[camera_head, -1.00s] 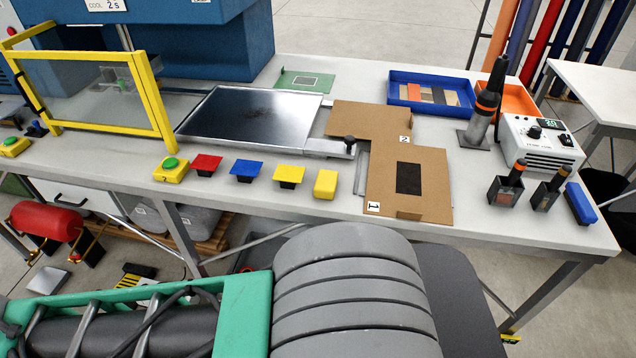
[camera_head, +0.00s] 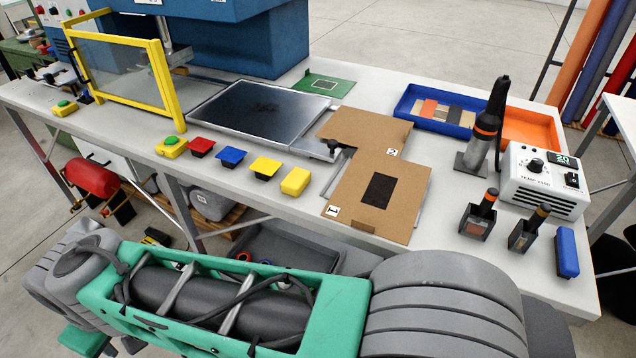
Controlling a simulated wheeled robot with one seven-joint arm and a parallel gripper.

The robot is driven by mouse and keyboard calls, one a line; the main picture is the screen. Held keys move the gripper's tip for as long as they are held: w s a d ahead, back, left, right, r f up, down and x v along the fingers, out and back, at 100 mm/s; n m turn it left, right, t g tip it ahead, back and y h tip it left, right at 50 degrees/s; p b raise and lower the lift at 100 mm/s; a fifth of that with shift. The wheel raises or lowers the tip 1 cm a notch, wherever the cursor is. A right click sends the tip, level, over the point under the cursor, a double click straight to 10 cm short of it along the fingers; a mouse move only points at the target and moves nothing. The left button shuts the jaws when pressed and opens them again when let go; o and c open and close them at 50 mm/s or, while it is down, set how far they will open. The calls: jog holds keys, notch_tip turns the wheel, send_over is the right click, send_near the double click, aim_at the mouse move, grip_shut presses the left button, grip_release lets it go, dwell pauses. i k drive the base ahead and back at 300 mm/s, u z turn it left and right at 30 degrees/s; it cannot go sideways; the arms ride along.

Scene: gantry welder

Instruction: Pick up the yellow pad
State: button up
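Two yellow things stand side by side near the front edge of the workbench (camera_head: 465,270). One is a flat yellow square pad (camera_head: 265,166) on a small black base, to the right of a matching blue pad (camera_head: 231,155) and red pad (camera_head: 201,146). The other is a plain yellow block (camera_head: 296,181) with rounded edges, just right of the yellow square pad. I cannot tell from the picture alone which one is the yellow pad. Both are uncovered. My green and grey arm crosses the bottom of the view, in front of the bench; my gripper is out of frame.
A yellow-framed guard (camera_head: 157,75) and green button box (camera_head: 171,146) stand left. A hot-air tool (camera_head: 486,128), its control box (camera_head: 541,180) and a blue tray (camera_head: 412,95) are right.

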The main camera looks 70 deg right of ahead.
aim_at(296, 181)
jog(key=z, duration=0.7)
jog(key=i, duration=1)
